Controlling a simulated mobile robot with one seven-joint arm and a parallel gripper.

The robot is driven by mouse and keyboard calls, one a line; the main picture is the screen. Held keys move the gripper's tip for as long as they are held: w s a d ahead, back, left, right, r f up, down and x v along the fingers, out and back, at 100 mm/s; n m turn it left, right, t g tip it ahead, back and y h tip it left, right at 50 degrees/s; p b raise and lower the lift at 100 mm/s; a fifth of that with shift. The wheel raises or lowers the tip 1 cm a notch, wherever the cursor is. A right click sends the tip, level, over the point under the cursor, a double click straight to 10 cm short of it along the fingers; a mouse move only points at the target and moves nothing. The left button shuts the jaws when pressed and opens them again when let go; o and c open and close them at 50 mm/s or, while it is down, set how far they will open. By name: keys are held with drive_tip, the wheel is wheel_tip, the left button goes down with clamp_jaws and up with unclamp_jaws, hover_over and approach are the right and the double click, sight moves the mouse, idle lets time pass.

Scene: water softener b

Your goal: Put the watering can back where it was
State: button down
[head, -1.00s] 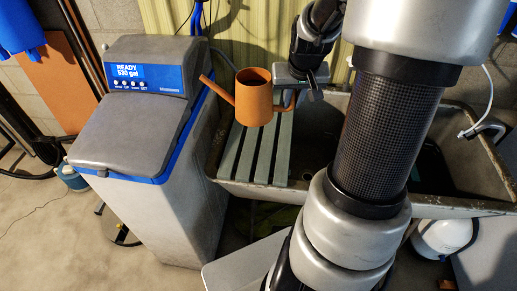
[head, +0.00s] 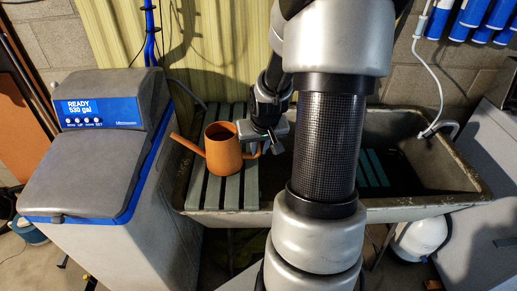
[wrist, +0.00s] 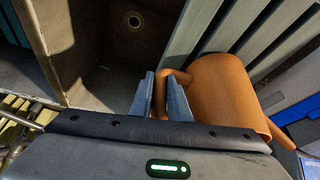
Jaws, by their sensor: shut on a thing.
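The orange watering can (head: 224,155) is upright at the slatted grey-green rack (head: 205,190) on the left part of the sink, its spout pointing left. I cannot tell whether its base touches the slats. My gripper (head: 268,145) is at the can's right side, at its handle. In the wrist view the gripper's two fingers (wrist: 166,98) are closed around the handle (wrist: 172,80), with the can body (wrist: 225,95) to the right of them. The can's underside is hidden in the wrist view.
The water softener (head: 95,150) stands left of the rack, near the spout. The open concrete sink basin (head: 385,150) lies to the right, with a white hose and tap (head: 435,125) at its far right. A white round tank (head: 418,238) stands below the sink.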

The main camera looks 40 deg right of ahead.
drive_tip(key=shift+f, duration=0.2)
drive_tip(key=c, duration=1.7)
unclamp_jaws()
drive_tip(key=shift+o, duration=0.2)
drive_tip(key=shift+r, duration=0.15)
drive_tip(key=shift+r, duration=0.25)
drive_tip(key=p+v, duration=0.3)
drive_tip(key=v, duration=0.8)
drive_tip(key=shift+s+r+p, duration=0.25)
drive_tip(key=shift+r+p, duration=0.05)
drive_tip(key=shift+p, duration=0.1)
drive_tip(key=shift+a, duration=0.15)
